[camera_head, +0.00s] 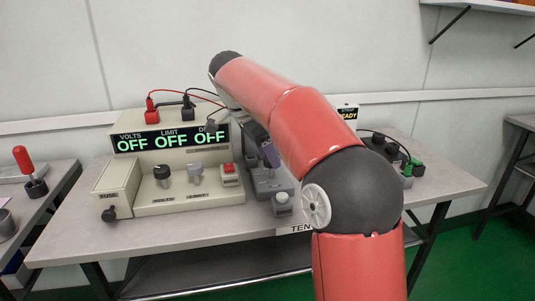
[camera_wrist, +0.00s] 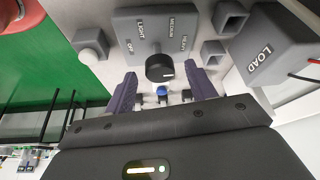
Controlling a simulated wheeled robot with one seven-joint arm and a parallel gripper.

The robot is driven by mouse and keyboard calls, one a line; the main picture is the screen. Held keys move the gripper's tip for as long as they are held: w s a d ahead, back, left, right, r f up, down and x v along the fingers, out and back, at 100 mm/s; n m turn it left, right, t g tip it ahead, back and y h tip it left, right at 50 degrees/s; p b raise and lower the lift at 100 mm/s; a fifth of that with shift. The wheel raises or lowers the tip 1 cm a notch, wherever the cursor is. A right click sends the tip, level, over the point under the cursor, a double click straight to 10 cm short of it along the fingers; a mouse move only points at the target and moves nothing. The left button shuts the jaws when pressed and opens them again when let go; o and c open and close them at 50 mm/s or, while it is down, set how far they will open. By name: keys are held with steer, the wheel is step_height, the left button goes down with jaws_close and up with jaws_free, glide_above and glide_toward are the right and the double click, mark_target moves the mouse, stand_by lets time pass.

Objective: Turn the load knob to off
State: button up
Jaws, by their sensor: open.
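The black load knob (camera_wrist: 160,68) sits on a grey panel (camera_wrist: 158,27) marked OFF, LIGHT, MEDIUM and HEAVY in the wrist view. Its white pointer line faces right, on the HEAVY side, away from OFF at the left. My gripper (camera_wrist: 162,78) is open, with one purple finger on each side of the knob; I cannot tell whether either touches it. In the head view, the grey load unit (camera_head: 265,187) stands right of the supply, partly covered by my arm. The knob is hidden there.
A beige power supply (camera_head: 180,205) reading OFF three times, with its own knobs and red switch, stands just left. A grey block labelled LOAD (camera_wrist: 272,45) with leads and a white button (camera_wrist: 90,44) flank the panel. Black terminals (camera_head: 390,148) stand at the right.

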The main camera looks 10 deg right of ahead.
steer(key=shift+d+f, duration=0.1)
steer(key=shift+f, duration=0.3)
steer(key=shift+c, duration=0.5)
steer(key=c, duration=0.9)
